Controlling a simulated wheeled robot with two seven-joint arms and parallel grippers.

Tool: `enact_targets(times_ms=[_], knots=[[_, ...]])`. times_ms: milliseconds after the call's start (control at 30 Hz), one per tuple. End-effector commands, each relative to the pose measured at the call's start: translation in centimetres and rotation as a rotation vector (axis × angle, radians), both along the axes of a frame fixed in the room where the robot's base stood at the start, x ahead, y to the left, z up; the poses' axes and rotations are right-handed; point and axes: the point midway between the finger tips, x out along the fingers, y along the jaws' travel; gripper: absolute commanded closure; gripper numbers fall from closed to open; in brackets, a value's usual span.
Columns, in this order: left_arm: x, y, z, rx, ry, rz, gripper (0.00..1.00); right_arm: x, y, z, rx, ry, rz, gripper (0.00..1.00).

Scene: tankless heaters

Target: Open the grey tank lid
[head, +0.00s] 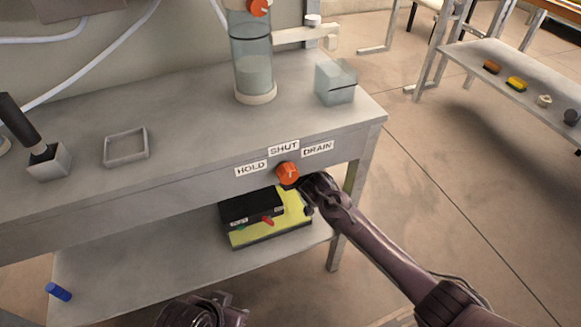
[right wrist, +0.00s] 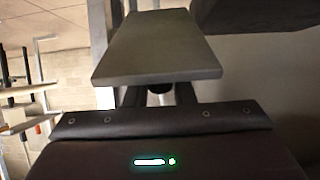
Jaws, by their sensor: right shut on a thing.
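A small grey box (head: 336,84), perhaps the grey tank, stands on the table's right end. My right gripper (head: 302,187) is in front of the table, low and right of the orange knob (head: 287,173), well below the box. What the slab belongs to is hidden. My left gripper (head: 205,312) is at the bottom edge, partly cut off, its jaws unclear.
The labels HOLD, SHUT and DRAIN surround the knob. A clear cylinder (head: 253,62) with an orange cap stands left of the box. A square frame (head: 126,147) lies on the table (head: 205,130).

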Motion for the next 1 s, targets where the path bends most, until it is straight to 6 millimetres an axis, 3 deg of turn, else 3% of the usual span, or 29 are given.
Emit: enact_targets(times_ms=[333, 367, 500, 800, 1000], knots=[[0.0, 0.0, 0.0, 0.0, 0.0, 0.001, 0.64, 0.3, 0.0, 0.5, 0.005, -0.011, -0.002, 1.0], [0.0, 0.0, 0.0, 0.0, 0.0, 0.001, 0.64, 0.3, 0.0, 0.5, 0.005, -0.011, -0.002, 0.76], [0.0, 0.0, 0.0, 0.0, 0.0, 0.001, 0.64, 0.2, 0.0, 0.4, 0.003, -0.008, -0.001, 0.59], [0.1, 0.0, 0.1, 0.001, -0.002, 0.002, 0.64, -0.1, -0.1, 0.2, 0.001, -0.003, 0.0, 0.59], [-0.1, 1.0, 0.5, 0.031, 0.05, 0.02, 0.64, -1.9, -0.7, 1.5, 0.001, -0.003, 0.001, 0.59]])
